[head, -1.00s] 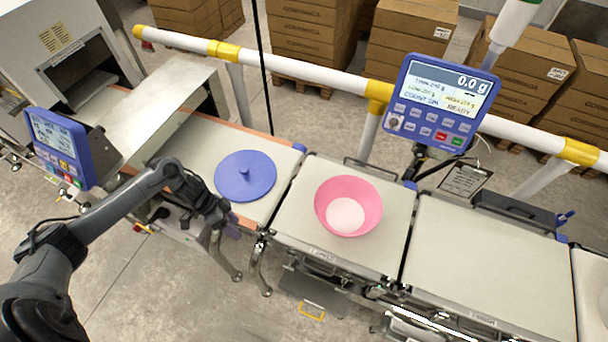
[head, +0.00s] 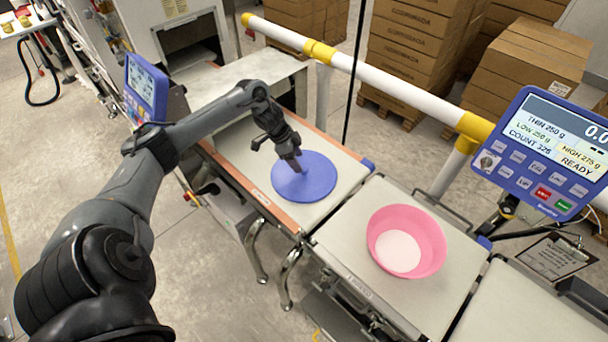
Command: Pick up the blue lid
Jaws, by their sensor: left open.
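The blue lid (head: 312,182) is a flat round disc lying on the left belt section. My left gripper (head: 296,166) is over the lid, pointing down at its middle, and is open. Its fingers hide the lid's small centre knob, and I cannot tell whether they touch it. My right gripper is not in the head view.
A pink bowl (head: 433,240) with white contents stands on the middle belt section (head: 350,232). A display panel (head: 548,150) stands behind it at the right, and another (head: 147,84) at the left. A white and yellow rail (head: 395,87) runs behind the belts.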

